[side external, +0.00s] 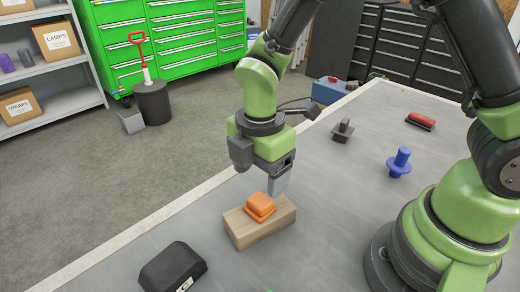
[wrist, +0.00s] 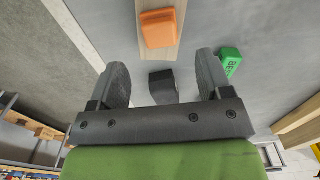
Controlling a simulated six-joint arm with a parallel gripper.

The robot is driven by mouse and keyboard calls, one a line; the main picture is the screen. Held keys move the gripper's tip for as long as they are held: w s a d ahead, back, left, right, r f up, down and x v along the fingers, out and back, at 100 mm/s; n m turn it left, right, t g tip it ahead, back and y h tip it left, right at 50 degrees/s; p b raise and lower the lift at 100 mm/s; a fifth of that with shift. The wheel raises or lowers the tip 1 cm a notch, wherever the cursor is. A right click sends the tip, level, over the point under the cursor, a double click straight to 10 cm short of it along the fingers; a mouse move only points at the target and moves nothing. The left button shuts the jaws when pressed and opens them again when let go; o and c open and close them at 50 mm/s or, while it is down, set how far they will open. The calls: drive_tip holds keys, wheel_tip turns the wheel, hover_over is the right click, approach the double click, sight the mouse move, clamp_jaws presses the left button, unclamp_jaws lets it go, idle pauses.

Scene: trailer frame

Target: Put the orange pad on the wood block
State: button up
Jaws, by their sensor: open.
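The orange pad (side external: 260,206) rests on top of the wood block (side external: 248,232), near the middle of its length. In the wrist view the orange pad (wrist: 158,28) sits on the pale wood block (wrist: 177,42), ahead of my fingers. My gripper (side external: 280,182) is just above and behind the block in the side view. In the wrist view my gripper (wrist: 165,80) has its two fingers wide apart with nothing between them, clear of the pad.
A black block-like object (side external: 173,269) lies at the near left of the table. A blue knobbed piece (side external: 399,163), a grey knobbed piece (side external: 343,131) and a red-and-black item (side external: 420,121) stand to the right. A green object (wrist: 230,60) shows in the wrist view.

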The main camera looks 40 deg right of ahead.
wheel_tip(320, 180, up, 5)
wheel_tip(320, 180, up, 9)
drive_tip(key=m+t+y, duration=0.1)
drive_tip(key=m+t, duration=0.2)
drive_tip(key=m, duration=0.6)
hover_over(260, 200)
drive_tip(key=s+d, duration=0.4)
drive_tip(key=s+d+r+m+t+y, duration=0.1)
drive_tip(key=s+d+r+m+t, duration=0.3)
drive_tip(key=s+m, duration=0.4)
drive_tip(key=r+m, duration=0.1)
drive_tip(key=m, duration=0.4)
drive_tip(key=shift+s+d, duration=0.15)
drive_tip(key=shift+s, duration=0.2)
